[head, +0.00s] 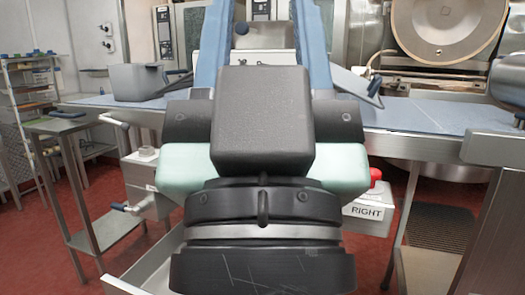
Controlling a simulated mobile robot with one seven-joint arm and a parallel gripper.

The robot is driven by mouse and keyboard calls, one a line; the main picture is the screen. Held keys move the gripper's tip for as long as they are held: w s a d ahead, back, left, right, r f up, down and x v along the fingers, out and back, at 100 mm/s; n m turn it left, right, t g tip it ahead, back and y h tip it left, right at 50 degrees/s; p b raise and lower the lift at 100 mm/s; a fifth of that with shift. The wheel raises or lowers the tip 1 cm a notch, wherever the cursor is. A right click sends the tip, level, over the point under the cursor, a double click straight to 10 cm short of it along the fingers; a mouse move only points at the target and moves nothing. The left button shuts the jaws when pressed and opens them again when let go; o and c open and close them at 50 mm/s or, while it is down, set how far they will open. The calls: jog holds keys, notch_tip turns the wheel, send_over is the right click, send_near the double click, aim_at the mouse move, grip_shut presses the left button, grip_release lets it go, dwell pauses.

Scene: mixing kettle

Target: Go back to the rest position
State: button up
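The large kettle's round tilted lid (440,22) shows at the top right in the head view. A dark opening and steel fittings lie below it. My arm fills the middle of the picture, with black and pale green links close to the camera. My gripper cannot be made out in this view, so its fingers and anything they might hold are not shown. The arm hides much of the space behind it.
A blue-topped counter (425,112) runs behind my arm. A grey container (135,82) stands at its left. A low steel table (58,126) and shelf rack (30,85) are at the left.

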notch_tip(320, 180, up, 24)
jog(key=p, duration=2.2)
jog(key=shift+r, duration=0.2)
